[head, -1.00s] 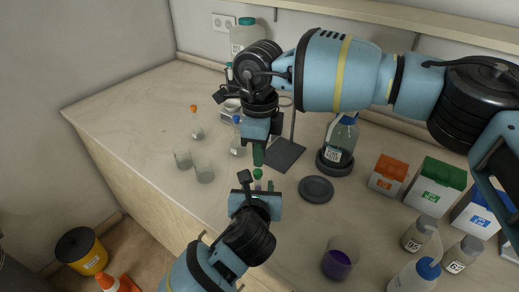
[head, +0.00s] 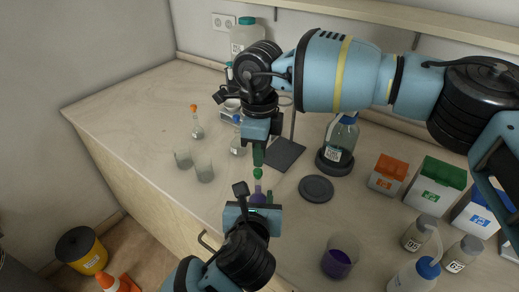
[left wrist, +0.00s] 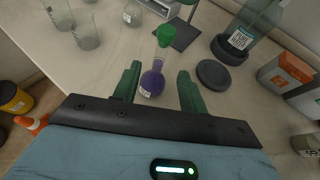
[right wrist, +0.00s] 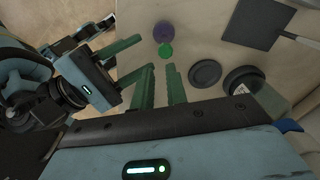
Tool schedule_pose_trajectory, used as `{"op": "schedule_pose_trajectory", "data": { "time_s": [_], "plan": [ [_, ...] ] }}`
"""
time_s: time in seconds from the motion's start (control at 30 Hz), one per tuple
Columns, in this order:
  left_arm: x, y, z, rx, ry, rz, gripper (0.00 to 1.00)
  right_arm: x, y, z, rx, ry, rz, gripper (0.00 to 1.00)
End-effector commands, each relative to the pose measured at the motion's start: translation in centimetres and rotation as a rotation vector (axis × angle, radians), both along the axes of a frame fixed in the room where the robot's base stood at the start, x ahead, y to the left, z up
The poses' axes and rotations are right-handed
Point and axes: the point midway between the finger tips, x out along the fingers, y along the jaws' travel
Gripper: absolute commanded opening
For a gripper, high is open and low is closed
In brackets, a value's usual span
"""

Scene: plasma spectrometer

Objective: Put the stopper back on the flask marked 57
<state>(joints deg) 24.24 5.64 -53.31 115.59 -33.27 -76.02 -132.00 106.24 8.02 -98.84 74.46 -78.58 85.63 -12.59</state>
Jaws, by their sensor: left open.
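A small flask with purple liquid (left wrist: 152,82) stands upright on the bench; its label is too small to read. A bright green stopper (left wrist: 165,35) shows at the top of its neck, in line with it. In the head view, the stopper (head: 258,174) is just below the right gripper (head: 258,160). My right gripper (right wrist: 160,68) points down, its fingers a narrow gap apart, with the stopper (right wrist: 165,50) just beyond the tips. My left gripper (left wrist: 157,72) is open, with its fingers on either side of the flask and apart from it.
An orange-stoppered flask (head: 197,131), a blue-stoppered flask (head: 238,146) and two beakers (head: 204,172) stand to the left. A dark round pad (head: 316,188) lies right of the flask. A stand base (head: 285,154) and a large bottle (head: 338,145) are behind.

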Motion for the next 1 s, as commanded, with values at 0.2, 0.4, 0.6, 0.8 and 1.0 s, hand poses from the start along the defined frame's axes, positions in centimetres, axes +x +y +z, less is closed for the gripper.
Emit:
{"op": "schedule_pose_trajectory", "data": {
  "time_s": [0.2, 0.4, 0.6, 0.8, 1.0],
  "plan": [
    [0.0, 0.0, -0.2, -0.001, 0.003, 0.0, 0.42, 0.0, 0.0, -0.9, -0.001, 0.002, 0.0, 0.15],
    [0.0, 0.0, -0.4, 0.0, 0.006, 0.0, 0.42, 0.0, 0.0, -1.5, 0.0, 0.002, 0.0, 0.15],
    [0.0, 0.0, -0.5, -0.001, 0.008, 0.0, 0.42, 0.0, 0.0, -2.2, 0.0, 0.002, 0.0, 0.15],
    [-0.1, 0.0, -0.6, 0.0, 0.011, 0.0, 0.42, 0.0, 0.0, -2.9, -0.001, 0.001, 0.0, 0.15],
    [-0.1, 0.0, -0.9, -0.001, 0.014, 0.0, 0.42, 0.0, 0.0, -3.6, -0.001, 0.002, 0.0, 0.15]
  ]
}}
